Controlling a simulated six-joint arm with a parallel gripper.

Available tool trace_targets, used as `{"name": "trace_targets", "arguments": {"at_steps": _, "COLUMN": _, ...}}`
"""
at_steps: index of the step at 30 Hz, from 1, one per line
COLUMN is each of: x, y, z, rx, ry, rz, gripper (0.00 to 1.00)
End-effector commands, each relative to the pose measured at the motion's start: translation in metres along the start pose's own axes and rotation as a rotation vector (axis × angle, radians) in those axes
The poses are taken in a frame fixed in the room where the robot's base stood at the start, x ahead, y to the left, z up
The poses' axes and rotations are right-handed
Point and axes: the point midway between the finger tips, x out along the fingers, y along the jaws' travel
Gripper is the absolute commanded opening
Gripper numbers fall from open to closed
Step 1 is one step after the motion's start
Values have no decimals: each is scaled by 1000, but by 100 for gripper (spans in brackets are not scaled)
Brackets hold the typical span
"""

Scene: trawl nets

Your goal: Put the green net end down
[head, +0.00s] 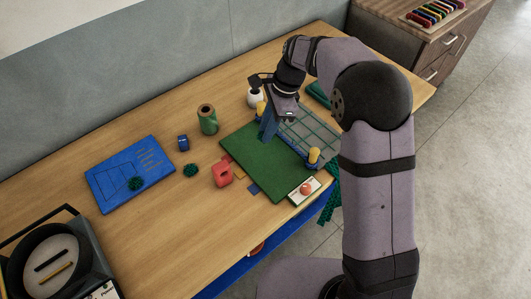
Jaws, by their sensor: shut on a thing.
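A green net (313,134) with a wide mesh is spread over a grey area at the right of the green mat (252,167). My gripper (268,130), with blue fingers, points down at the net's left side, low over the mat. It is shut on what appears to be the green net end; the fingers and the small scale hide the exact grip. Two yellow-topped posts, one behind the gripper (261,107) and one at the front (313,156), stand along the net's left side. Dark green netting (330,203) hangs past the table's front edge.
A red block (222,173) and a white card with a red spot (305,190) lie by the mat. A green spool (207,119), a blue roll (183,142), a white pot (255,97) and a blue board (130,174) are farther left or behind.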

Motion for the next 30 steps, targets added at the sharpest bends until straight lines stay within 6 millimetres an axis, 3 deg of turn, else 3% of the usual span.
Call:
{"name": "trace_targets", "arguments": {"at_steps": 10, "x": 46, "y": 3, "z": -13, "rx": -1, "ry": 0, "rz": 6, "gripper": 1}}
{"name": "trace_targets", "arguments": {"at_steps": 20, "x": 59, "y": 2, "z": -17, "rx": -2, "ry": 0, "rz": 4, "gripper": 1}}
{"name": "trace_targets", "arguments": {"at_steps": 30, "x": 90, "y": 3, "z": -26, "rx": -2, "ry": 0, "rz": 4, "gripper": 1}}
